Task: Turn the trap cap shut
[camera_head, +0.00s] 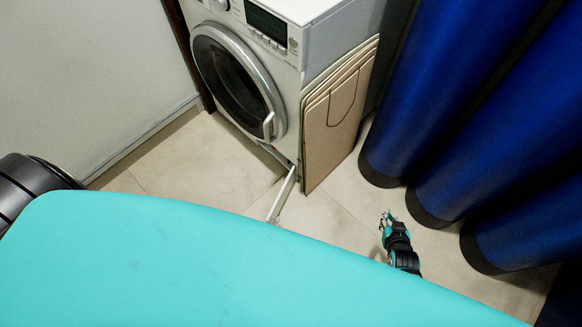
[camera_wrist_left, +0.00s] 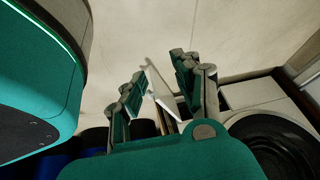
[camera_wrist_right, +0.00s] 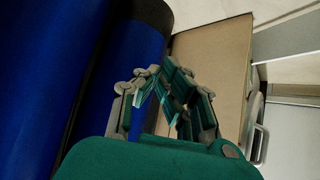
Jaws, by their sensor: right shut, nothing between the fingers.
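The white washing machine (camera_head: 308,60) stands at the top middle of the head view. A narrow white flap (camera_head: 283,194) juts out near the floor at its lower front. The trap cap itself does not show in any view. My right gripper (camera_head: 387,216) is shut and empty, low over the floor to the right of the machine; it also shows in the right wrist view (camera_wrist_right: 161,78). My left gripper (camera_wrist_left: 160,78) is open in the left wrist view, with a white strip, seemingly the flap, seen beyond and between its fingers. The head view does not show the left gripper.
Flat beige boards (camera_head: 335,118) lean on the machine's right side. Blue hanging rolls or curtains (camera_head: 455,110) with dark lower ends fill the right. My teal body covers the foreground. Bare tiled floor (camera_head: 190,165) lies before the machine, with a pale wall (camera_head: 80,80) at left.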

